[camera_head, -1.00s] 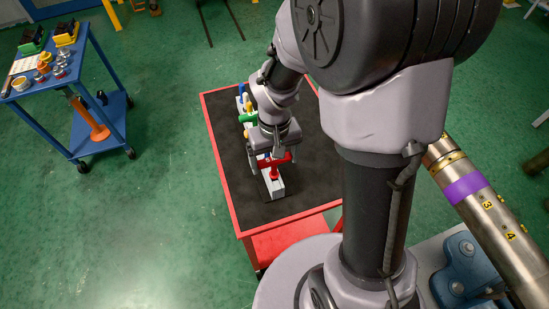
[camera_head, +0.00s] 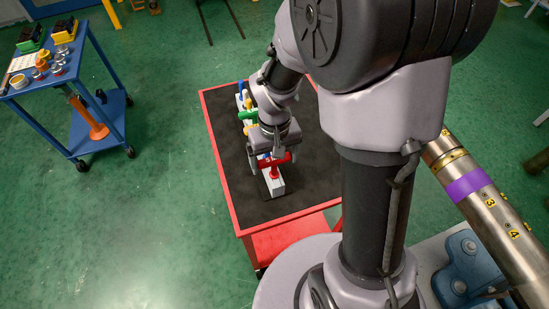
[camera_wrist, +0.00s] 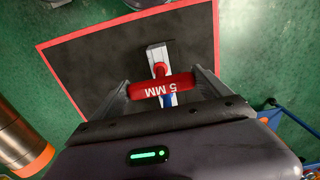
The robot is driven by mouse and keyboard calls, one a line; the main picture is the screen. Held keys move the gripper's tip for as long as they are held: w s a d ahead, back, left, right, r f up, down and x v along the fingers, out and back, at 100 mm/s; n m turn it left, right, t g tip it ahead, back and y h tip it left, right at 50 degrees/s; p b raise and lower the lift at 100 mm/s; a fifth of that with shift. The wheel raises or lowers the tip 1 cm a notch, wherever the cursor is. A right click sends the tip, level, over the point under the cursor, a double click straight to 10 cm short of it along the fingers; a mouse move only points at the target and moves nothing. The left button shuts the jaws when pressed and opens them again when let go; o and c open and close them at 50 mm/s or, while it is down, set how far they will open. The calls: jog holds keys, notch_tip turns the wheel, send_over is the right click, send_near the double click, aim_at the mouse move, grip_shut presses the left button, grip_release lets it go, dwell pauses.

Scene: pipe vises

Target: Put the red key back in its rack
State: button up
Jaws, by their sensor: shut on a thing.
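The red key (camera_head: 279,159) has a T-shaped handle, marked "5 MM" in the wrist view (camera_wrist: 163,88). My gripper (camera_wrist: 163,91) is shut on its crossbar, with a finger at each end. The rack (camera_head: 276,187) is a long pale grey block on the red-edged table; its near end also shows in the wrist view (camera_wrist: 157,53). The key is over this near end. A red stub below the crossbar meets or overlaps the rack top; I cannot tell whether the shank is in a hole.
Blue, green and yellow handles (camera_head: 248,115) stand along the rack's far part, close to my gripper. The table's dark mat (camera_head: 222,130) is clear around the rack. A blue cart (camera_head: 50,85) with small parts stands at the far left.

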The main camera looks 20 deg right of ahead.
jog(key=shift+f, duration=0.25)
dwell(0.4)
jog(key=o, duration=1.3)
notch_tip(320, 180, up, 17)
jog(key=p, duration=0.6)
jog(key=shift+r, duration=0.2)
